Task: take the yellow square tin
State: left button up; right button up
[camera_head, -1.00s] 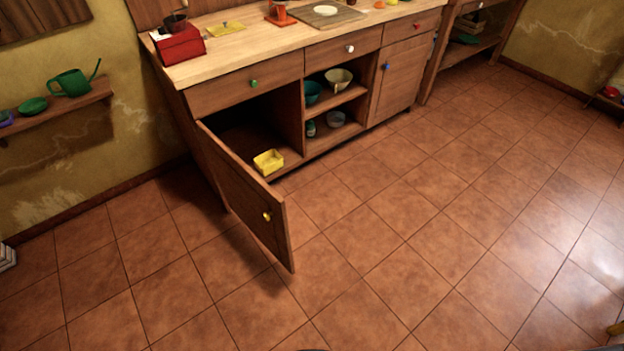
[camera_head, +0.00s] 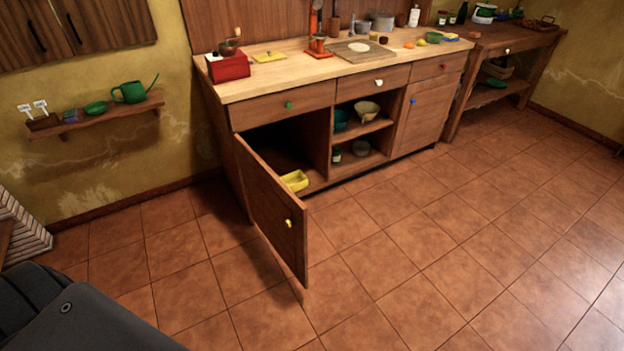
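The yellow square tin (camera_head: 294,180) sits on the floor of the low cabinet compartment, near its front edge. The open cabinet door (camera_head: 270,207) with a yellow knob stands in front and hides part of the tin's left side. Neither of my grippers shows. A dark part of my own body fills the bottom left corner, well apart from the tin.
The wooden counter (camera_head: 300,75) carries a red box (camera_head: 228,68), a yellow item, a board and several other things. Open shelves with bowls (camera_head: 366,110) are right of the compartment. A wall shelf (camera_head: 100,115) is at left. The tiled floor (camera_head: 420,260) is clear.

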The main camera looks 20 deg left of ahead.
aim_at(296, 181)
jog(key=z, duration=0.3)
jog(key=i, duration=1.85)
jog(key=u, duration=0.65)
jog(key=i, duration=1.55)
jog(key=u, duration=0.8)
